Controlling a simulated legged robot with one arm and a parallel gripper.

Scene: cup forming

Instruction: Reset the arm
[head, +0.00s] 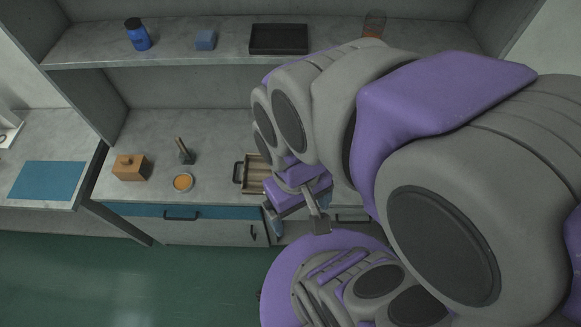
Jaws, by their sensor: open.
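My arm, grey and purple, fills the right half of the head view and hides much of the counter and shelf behind it. My gripper (299,224) hangs at the end of the arm, pointing down, in front of the counter's front edge. It is open, and nothing shows between its fingers. A wooden tray (239,178) with a dark handle sits on the counter just left of and behind my gripper; its right part is hidden by the arm.
The counter holds a wooden box (129,168), a dark upright tool (185,152) and a small dish with orange contents (183,182). A blue mat (47,181) lies left.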

